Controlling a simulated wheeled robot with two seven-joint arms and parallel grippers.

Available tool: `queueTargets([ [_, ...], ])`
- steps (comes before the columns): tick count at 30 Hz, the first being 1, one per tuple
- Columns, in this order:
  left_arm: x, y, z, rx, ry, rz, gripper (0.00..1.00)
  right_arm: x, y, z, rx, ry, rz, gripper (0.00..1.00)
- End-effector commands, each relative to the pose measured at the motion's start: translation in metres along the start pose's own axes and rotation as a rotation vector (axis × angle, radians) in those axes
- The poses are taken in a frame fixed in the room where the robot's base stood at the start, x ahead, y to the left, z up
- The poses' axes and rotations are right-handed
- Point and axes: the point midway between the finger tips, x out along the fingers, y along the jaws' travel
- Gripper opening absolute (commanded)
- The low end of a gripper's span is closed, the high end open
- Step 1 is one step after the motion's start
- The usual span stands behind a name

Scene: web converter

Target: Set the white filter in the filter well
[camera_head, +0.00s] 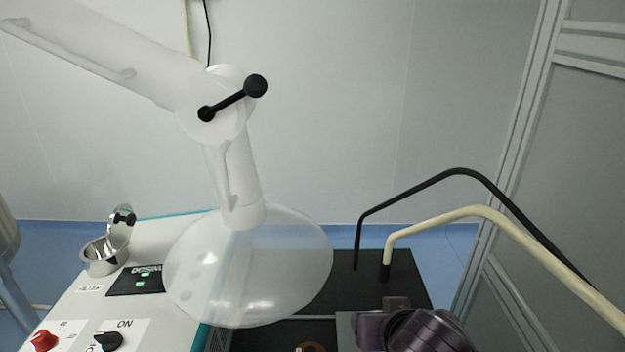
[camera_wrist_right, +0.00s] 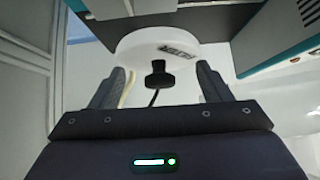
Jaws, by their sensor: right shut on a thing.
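In the right wrist view a white rounded thing with a small dark printed patch, which I take for the white filter (camera_wrist_right: 140,45), sits between the fingers of my right gripper (camera_wrist_right: 160,78). The gripper is shut on it, and a black knob shows in front of its near edge. In the head view only dark parts of my right arm show at the bottom right; the filter cannot be made out there. A round steel cup (camera_head: 100,264), likely the filter well, stands on the white machine (camera_head: 180,262) at the left, beside a small label. My left gripper is not in view.
A white jointed extraction arm (camera_head: 236,175) with a black knob ends in a wide translucent hood (camera_head: 250,268) between the steel cup and my right arm. A red knob (camera_head: 44,340) and a black switch (camera_head: 109,341) sit at the front left. Black and cream tubes (camera_head: 455,212) arch at the right.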

Motion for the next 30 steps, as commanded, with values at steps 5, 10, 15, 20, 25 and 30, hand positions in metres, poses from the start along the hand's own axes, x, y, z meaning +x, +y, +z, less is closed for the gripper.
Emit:
queueTargets([
  [5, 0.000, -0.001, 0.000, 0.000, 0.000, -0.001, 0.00, 0.015, 0.048, 0.003, 0.006, -0.003, 0.017, 0.48],
  [10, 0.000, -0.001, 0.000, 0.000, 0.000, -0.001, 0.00, 0.020, 0.073, 0.007, -0.003, -0.002, 0.036, 0.48],
  [15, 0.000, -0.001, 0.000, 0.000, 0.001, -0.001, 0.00, 0.021, 0.076, 0.007, -0.006, 0.000, 0.039, 0.48],
  [20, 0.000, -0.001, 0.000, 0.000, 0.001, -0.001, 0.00, 0.024, 0.075, 0.011, -0.009, -0.004, 0.035, 0.48],
  [25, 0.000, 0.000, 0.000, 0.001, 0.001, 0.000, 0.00, 0.043, 0.068, 0.034, -0.011, -0.011, 0.011, 0.48],
  [30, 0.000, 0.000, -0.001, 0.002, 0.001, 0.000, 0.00, 0.064, 0.069, 0.071, -0.010, -0.012, 0.011, 0.48],
])
